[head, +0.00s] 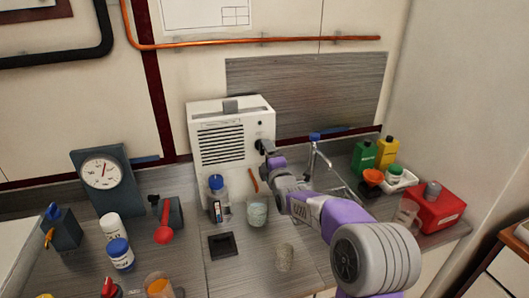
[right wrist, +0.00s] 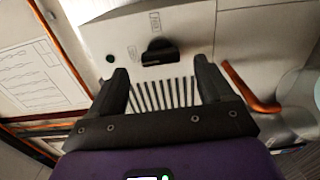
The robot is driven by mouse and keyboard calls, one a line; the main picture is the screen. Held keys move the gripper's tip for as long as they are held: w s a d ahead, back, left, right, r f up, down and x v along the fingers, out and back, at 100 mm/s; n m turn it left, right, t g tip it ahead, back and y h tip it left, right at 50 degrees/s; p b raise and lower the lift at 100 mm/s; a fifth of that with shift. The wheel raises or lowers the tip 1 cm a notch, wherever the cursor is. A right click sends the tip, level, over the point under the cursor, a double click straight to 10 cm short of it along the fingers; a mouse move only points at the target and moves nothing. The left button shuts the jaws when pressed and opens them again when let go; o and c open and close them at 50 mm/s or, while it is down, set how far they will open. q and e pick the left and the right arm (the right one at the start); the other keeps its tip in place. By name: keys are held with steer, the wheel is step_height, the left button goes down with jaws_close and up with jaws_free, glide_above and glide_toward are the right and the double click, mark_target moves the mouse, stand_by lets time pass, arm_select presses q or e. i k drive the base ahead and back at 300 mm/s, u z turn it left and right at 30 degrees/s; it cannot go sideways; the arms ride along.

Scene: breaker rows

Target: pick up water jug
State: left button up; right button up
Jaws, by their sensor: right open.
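No thing in view is clearly marked as the water jug. The closest match I see is a clear container with a blue lid (head: 217,197), upright on the counter in front of a white vented unit (head: 203,116). My right gripper (head: 266,147) is at the right front of that unit, above and to the right of the container. In the right wrist view its fingers (right wrist: 160,75) are open with nothing between them, facing the unit's slats and black handle (right wrist: 158,52). The container does not show clearly there. My left gripper is not in view.
A greenish cup (head: 257,211) stands right of the container, with a dark square tray (head: 222,246) in front.

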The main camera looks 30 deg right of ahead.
mark_target(407, 221)
steer(key=k, duration=1)
